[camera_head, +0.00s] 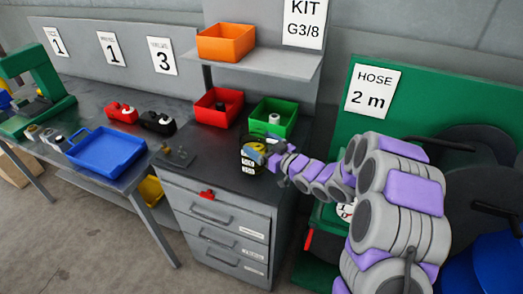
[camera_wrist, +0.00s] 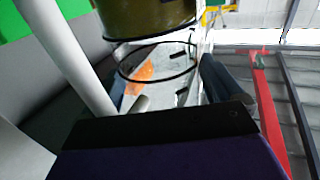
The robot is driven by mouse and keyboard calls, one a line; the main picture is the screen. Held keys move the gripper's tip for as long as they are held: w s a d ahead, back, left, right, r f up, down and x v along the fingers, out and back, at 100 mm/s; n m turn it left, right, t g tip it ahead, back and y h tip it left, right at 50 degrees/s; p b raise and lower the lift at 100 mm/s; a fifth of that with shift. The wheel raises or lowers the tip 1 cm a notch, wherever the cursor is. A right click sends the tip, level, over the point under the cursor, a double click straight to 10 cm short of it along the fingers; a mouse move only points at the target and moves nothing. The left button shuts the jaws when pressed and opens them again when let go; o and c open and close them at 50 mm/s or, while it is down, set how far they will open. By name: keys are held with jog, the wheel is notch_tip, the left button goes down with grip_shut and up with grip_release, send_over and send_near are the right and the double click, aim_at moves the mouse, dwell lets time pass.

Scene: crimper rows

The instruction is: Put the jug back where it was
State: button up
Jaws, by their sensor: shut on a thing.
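The jug (camera_head: 250,156) looks like a small yellow and dark banded vessel at the right part of the dark worktop (camera_head: 225,178) of the drawer cabinet. My gripper (camera_head: 272,157) reaches in from the right and is shut on it, covering its right side. I cannot tell whether the jug touches the worktop or hangs just above it. In the wrist view an olive-yellow rounded body (camera_wrist: 150,17), seemingly the jug, shows at the top edge, with a thin dark ring below it. Most of it is cut off there.
A green bin (camera_head: 286,133) and a red bin (camera_head: 200,112) stand behind the jug; an orange bin (camera_head: 226,42) is on the shelf above. A flat dark fixture (camera_head: 176,156) lies at the worktop's left. A blue tray (camera_head: 84,163) is on the left bench. The worktop's front middle is clear.

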notch_tip(320, 180, down, 2)
jog(key=shift+a+f, duration=0.1)
jog(key=shift+a, duration=0.05)
jog(key=o, duration=1.3)
jog(key=shift+c, duration=0.2)
jog(key=shift+s, duration=0.1)
